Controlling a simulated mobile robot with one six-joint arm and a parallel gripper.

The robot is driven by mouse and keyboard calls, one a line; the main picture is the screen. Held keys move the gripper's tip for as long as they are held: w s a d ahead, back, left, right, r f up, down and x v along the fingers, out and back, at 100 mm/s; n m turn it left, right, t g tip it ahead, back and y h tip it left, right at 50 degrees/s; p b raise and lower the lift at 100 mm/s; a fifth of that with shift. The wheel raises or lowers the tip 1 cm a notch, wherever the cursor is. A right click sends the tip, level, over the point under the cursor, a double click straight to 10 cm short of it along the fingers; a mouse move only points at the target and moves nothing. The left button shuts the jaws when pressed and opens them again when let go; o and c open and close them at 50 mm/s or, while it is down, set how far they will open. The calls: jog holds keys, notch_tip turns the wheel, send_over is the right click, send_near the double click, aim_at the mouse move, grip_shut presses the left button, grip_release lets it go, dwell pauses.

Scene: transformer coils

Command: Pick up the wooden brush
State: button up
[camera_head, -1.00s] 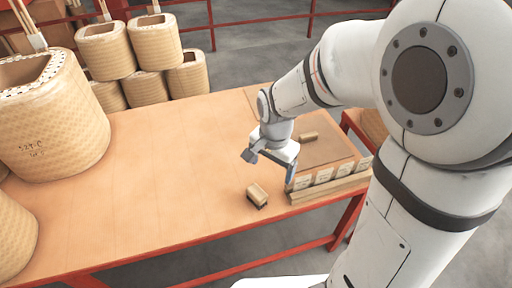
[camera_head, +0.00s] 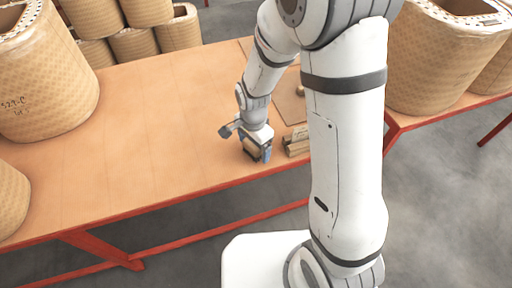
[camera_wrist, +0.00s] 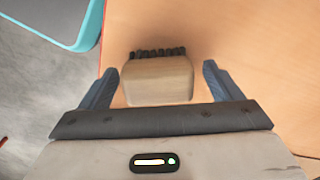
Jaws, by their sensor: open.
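The wooden brush (camera_wrist: 157,82) is a pale wooden block with dark bristles along one side. In the wrist view it lies on the table between the two fingers of my gripper (camera_wrist: 165,88), with a gap on each side. My gripper is open. In the head view my gripper (camera_head: 254,150) is low at the table's front edge, over the brush (camera_head: 251,147), which is partly hidden by the fingers.
Wooden blocks (camera_head: 297,142) stand just right of my gripper, partly hidden by my arm. Large wrapped coils (camera_head: 45,70) stand at the left, back and right.

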jog(key=shift+c, duration=0.5)
jog(key=c, duration=1.1)
jog(key=shift+o, duration=0.2)
notch_tip(320, 180, up, 10)
jog(key=shift+r+p, duration=0.1)
jog(key=shift+p, duration=0.85)
